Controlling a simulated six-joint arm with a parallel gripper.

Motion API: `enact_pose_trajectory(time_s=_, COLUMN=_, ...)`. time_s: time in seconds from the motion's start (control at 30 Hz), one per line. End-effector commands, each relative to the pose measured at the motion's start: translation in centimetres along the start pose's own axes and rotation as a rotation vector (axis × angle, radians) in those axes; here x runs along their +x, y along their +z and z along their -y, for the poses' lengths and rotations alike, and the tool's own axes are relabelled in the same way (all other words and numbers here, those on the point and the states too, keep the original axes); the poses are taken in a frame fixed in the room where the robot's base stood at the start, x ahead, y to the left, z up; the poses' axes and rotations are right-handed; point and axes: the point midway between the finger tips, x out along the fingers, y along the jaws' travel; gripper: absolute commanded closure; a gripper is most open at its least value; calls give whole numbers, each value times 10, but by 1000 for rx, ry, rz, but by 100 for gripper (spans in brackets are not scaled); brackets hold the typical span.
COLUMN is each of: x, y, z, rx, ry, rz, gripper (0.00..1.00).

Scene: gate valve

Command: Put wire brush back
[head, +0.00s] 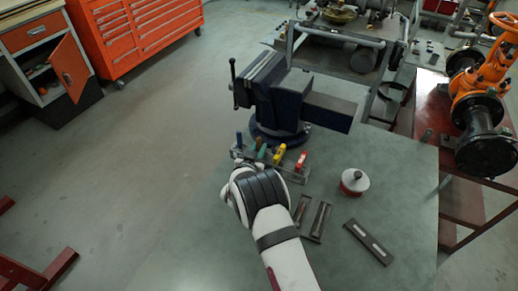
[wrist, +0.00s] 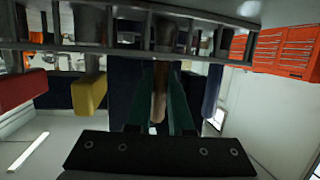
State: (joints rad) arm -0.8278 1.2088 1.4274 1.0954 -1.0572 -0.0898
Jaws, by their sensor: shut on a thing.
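The wire brush appears as a brown wooden handle (wrist: 159,92) in the middle of the wrist view. The two dark green fingers of my gripper (wrist: 163,100) are shut on it, one on each side. The tool rack (wrist: 60,47) crosses the top of that view, and the handle lines up with it. I cannot tell whether the brush sits in a slot or just beside one. In the head view my gripper (head: 259,154) is at the left part of the rack (head: 294,176), mostly hidden behind my wrist.
A yellow handle (head: 279,154) and red handle (head: 300,160) stand right of my gripper, a blue handle (head: 239,140) left. A dark blue vise (head: 275,97) stands behind the rack. A red-and-white round container (head: 354,183) and dark flat bars (head: 368,241) lie on the bench's right.

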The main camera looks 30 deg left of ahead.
Motion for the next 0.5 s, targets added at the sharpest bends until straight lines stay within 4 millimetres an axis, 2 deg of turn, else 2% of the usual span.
enact_pose_trajectory(time_s=0.3, x=1, y=3, z=0, rx=0, ry=0, rz=-1, gripper=100)
enact_pose_trajectory(time_s=0.33, x=1, y=3, z=0, rx=0, ry=1, rz=-1, gripper=79)
enact_pose_trajectory(time_s=0.5, x=1, y=3, z=0, rx=0, ry=1, rz=-1, gripper=51)
